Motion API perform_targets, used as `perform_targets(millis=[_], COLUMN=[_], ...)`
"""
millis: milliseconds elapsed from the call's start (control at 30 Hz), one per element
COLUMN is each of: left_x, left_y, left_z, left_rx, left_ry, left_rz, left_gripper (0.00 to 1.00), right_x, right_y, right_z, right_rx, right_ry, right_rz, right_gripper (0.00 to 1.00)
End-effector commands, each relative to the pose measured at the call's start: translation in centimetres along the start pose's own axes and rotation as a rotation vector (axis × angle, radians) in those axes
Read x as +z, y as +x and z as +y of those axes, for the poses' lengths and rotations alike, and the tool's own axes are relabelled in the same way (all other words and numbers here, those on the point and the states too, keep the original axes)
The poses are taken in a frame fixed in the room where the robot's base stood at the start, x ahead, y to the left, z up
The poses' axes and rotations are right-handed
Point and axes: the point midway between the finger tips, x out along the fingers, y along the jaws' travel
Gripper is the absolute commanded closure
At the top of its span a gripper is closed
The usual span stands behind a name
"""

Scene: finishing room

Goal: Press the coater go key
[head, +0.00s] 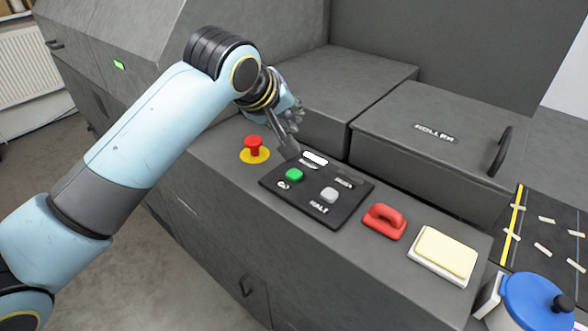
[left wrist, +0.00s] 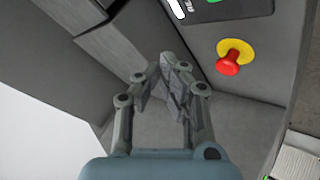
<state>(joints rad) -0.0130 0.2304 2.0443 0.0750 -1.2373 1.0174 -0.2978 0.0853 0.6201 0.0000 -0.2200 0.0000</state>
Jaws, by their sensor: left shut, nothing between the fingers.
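The coater's black control panel (head: 341,213) lies on the grey ledge in the head view. Its green go key (head: 295,174) sits at the panel's left, with a small label beside it. A grey key (head: 329,195) marked HALT sits to its right. My left gripper (head: 289,150) is shut and empty, its fingertips near the panel's back left edge, behind the green key and apart from it. In the left wrist view the gripper (left wrist: 171,75) points towards grey housing. The panel (left wrist: 240,10) shows at the top edge, with only a sliver of the green key visible. My right gripper is out of view.
A red stop button (head: 254,147) on a yellow base stands left of the panel; it also shows in the left wrist view (left wrist: 229,66). A red handle (head: 385,221) and a cream pad (head: 444,254) lie to the right. The lid marked ROLLER (head: 435,132) rises behind.

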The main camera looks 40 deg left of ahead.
Motion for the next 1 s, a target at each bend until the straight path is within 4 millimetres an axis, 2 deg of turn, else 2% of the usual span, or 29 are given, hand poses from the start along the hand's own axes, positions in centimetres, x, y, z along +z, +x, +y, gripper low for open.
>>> perform_targets(millis=[367,800,1000], left_x=[0.3,3.2,4.2], left_y=[0.3,4.2,5.7], left_z=[-0.3,-3.2,-4.3], left_rx=[-0.002,-0.003,-0.001], left_ry=[0.002,0.003,0.004], left_rz=[-0.001,-0.002,-0.001], left_gripper=[1.0,1.0,1.0], right_x=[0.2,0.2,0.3], right_y=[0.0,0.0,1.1], right_z=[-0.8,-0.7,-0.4], right_rx=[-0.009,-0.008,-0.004], right_ry=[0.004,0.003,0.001], right_rz=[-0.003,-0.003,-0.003], right_gripper=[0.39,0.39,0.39])
